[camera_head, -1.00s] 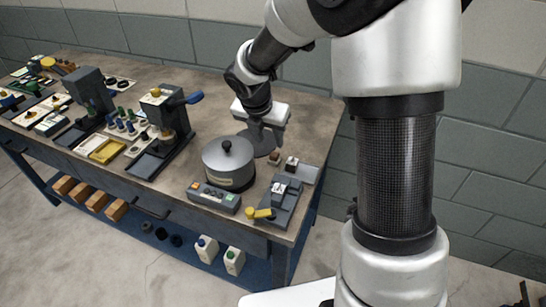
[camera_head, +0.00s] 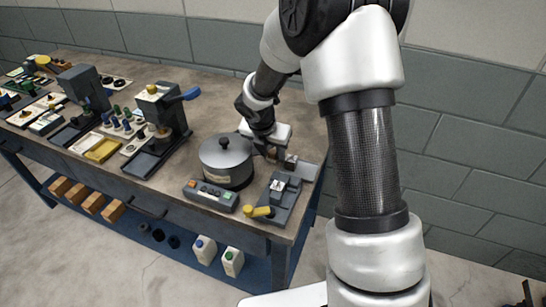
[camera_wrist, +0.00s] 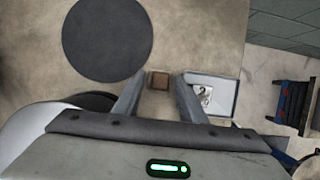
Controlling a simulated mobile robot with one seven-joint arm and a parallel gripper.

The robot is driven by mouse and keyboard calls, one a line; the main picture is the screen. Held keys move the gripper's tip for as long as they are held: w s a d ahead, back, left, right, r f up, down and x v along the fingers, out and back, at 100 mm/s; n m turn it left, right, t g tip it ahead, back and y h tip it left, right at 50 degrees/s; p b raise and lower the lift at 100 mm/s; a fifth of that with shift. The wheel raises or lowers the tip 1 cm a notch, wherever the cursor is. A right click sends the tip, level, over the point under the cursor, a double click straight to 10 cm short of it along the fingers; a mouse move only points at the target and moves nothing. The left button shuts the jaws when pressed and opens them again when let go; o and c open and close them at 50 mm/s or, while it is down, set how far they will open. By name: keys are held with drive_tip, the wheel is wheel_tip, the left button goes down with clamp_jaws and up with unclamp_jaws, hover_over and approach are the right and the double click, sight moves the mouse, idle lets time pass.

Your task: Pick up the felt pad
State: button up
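A small brown square block (camera_wrist: 158,80) lies on the bench, and it looks like the felt pad. A flat dark grey disc (camera_wrist: 107,38) lies beyond it to the left; I cannot tell for sure which of the two is the pad. My gripper (camera_wrist: 157,88) is open, its two fingers on either side of the brown block in the wrist view, apparently above it. In the head view my gripper (camera_head: 275,148) is low behind the grey lidded pot, and hides most of the block and the disc.
The grey pot (camera_head: 226,160) with a black knob stands close left of my gripper. A pale tray (camera_wrist: 222,97) with a small patterned block (camera_wrist: 205,96) lies close right. A control box (camera_head: 211,195) and a yellow-handled fixture (camera_head: 278,197) stand in front. The bench's right edge is near.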

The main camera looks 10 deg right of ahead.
sight(272, 153)
drive_tip(key=c, duration=0.8)
drive_tip(key=shift+r, duration=0.15)
wheel_tip(272, 153, up, 10)
drive_tip(key=shift+f+p, duration=0.1)
drive_tip(key=shift+p, duration=1.1)
